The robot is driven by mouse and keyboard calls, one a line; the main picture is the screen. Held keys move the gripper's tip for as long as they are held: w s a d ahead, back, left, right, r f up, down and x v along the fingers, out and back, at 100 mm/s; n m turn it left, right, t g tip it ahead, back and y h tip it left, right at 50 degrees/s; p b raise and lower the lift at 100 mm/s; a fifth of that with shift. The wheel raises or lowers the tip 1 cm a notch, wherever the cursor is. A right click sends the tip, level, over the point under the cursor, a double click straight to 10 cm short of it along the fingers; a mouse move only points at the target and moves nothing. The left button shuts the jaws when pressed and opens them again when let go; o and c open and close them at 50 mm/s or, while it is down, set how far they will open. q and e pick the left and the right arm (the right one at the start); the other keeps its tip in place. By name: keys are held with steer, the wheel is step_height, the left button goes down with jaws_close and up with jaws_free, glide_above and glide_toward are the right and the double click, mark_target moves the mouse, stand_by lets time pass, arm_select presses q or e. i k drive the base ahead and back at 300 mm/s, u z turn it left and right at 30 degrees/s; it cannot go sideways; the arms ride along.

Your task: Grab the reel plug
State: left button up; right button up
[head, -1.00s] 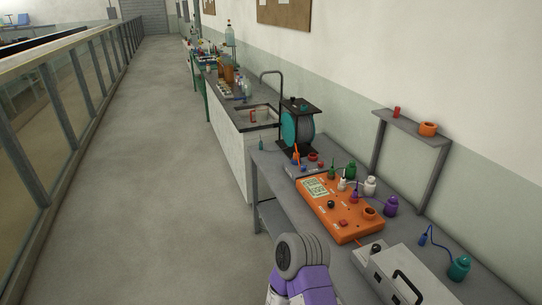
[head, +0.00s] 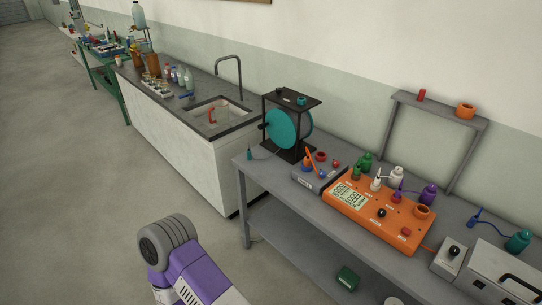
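A cable reel with a teal drum (head: 283,128) stands in a black frame on the left end of the grey workbench (head: 330,222). A small dark teal plug (head: 249,153) stands on the bench's left corner, beside the reel; it looks like the reel plug. Any cable between it and the drum is too small to make out. A purple and grey link of one of my arms shows at the bottom, in front of the bench and well short of the plug. Neither of my grippers is in view.
An orange instrument box (head: 376,216) with coloured plugs around it and a grey device (head: 320,178) stand right of the reel. A white sink cabinet (head: 180,135) adjoins behind. A small shelf (head: 440,112) stands at the wall. Floor at left is clear.

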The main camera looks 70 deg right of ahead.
mark_target(307, 161)
steer(key=z, duration=0.65)
steer(key=i, duration=1.4)
steer(key=z, duration=1.3)
